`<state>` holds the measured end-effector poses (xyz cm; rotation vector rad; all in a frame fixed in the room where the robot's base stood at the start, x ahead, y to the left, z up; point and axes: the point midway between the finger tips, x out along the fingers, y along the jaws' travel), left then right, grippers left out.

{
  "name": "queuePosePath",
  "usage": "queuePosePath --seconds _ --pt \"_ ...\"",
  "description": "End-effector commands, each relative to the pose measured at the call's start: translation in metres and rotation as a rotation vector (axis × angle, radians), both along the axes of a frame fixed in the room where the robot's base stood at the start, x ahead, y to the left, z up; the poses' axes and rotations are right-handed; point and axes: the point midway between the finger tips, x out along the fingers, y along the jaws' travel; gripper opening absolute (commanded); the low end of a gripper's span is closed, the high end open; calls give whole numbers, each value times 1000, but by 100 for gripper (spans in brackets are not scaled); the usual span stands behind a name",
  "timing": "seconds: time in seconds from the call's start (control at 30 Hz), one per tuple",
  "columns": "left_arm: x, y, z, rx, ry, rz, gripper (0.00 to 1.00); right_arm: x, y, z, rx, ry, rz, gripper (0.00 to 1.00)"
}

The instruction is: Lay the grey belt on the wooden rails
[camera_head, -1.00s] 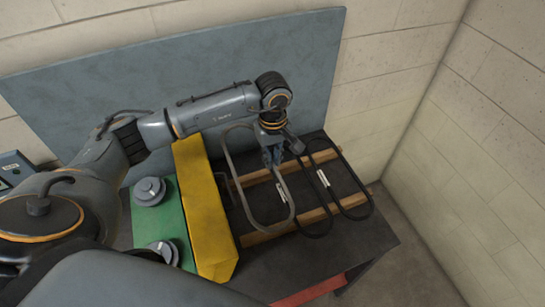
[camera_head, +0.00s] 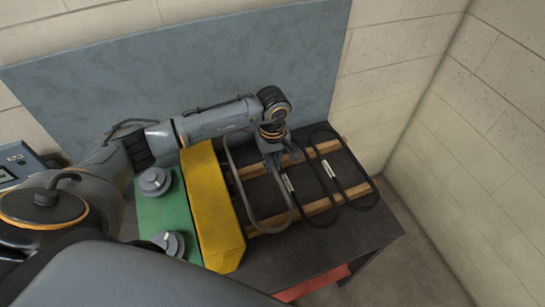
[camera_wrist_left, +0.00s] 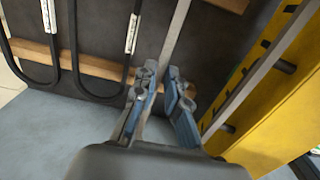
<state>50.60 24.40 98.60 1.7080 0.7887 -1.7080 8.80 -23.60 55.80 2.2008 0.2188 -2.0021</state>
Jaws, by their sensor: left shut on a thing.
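The grey belt (camera_head: 239,187) is a long closed loop, left of the black belts in the head view. My left gripper (camera_head: 275,170) is shut on its right-hand side. In the left wrist view the strip of grey belt (camera_wrist_left: 175,35) runs up from between the fingers (camera_wrist_left: 163,88), and its other side passes across in front of the yellow block. Two wooden rails lie across the dark table: a far rail (camera_head: 253,169) and a near rail (camera_head: 318,207). The loop spans both rails; whether it touches them I cannot tell. My right gripper is not in view.
Two black belts (camera_head: 357,197) with white tags lie on the rails to the right. A yellow block (camera_head: 213,205) stands close left of the grey belt. Beyond it is a green board (camera_head: 152,212) with grey motors (camera_head: 154,181). A grey panel (camera_head: 120,90) stands behind.

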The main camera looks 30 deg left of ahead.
Motion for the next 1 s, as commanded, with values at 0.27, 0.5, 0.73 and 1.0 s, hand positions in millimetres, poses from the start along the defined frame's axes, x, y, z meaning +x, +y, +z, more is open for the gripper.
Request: queuePosePath --seconds 0.27,0.5,0.73,1.0 --pt "-1 0 -10 0 3 0 0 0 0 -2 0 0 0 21" --pt "-1 0 -18 0 3 0 0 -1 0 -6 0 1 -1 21" --pt "-1 -1 -35 -1 3 0 0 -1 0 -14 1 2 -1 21" --pt "-2 0 -56 0 4 0 0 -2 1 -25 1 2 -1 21"
